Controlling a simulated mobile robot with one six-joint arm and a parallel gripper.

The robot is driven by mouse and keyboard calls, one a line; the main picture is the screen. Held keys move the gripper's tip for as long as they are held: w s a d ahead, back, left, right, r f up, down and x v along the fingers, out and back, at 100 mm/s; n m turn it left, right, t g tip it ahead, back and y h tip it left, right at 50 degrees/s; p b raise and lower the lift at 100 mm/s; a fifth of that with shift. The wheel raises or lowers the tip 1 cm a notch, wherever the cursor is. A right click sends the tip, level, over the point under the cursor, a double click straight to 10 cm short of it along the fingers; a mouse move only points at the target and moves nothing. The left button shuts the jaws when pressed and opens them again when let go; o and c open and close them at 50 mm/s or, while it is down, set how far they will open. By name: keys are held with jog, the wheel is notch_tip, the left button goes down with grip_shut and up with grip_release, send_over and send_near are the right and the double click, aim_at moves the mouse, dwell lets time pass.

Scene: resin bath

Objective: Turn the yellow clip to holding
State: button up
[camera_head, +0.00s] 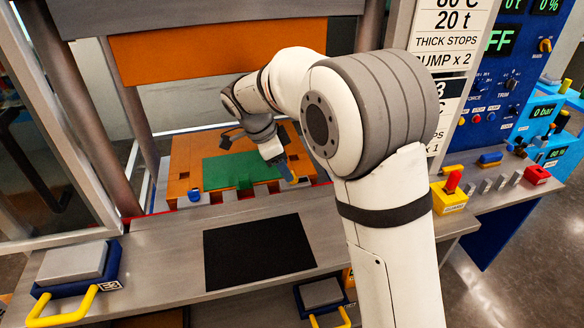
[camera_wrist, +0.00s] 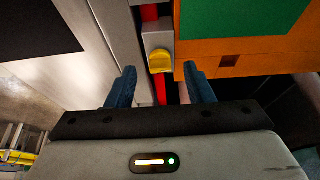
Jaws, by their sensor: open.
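The yellow clip (camera_wrist: 161,61) shows in the wrist view as a small rounded yellow piece on a grey block (camera_wrist: 157,37), beside the orange platen. My gripper (camera_wrist: 159,70) is open, with one blue finger to each side of the clip in the picture. I see no contact between fingers and clip, and the gap in depth is hard to judge. In the head view my gripper (camera_head: 286,172) is at the right front corner of the orange platen (camera_head: 182,163).
A green plate (camera_head: 215,172) lies on the platen and also shows in the wrist view (camera_wrist: 250,18). A blue clip (camera_head: 194,195) sits at the platen's left front. A black mat (camera_head: 258,252) lies on the grey ledge. An orange upper block (camera_head: 215,52) hangs above.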

jog(key=shift+w+d+f, duration=0.15)
jog(key=shift+d+f, duration=0.35)
jog(key=shift+f, duration=0.2)
jog(key=shift+w+d+f, duration=0.15)
jog(key=shift+d+f, duration=0.35)
jog(key=shift+f, duration=0.2)
jog(key=shift+c, duration=0.4)
jog(key=c, duration=0.9)
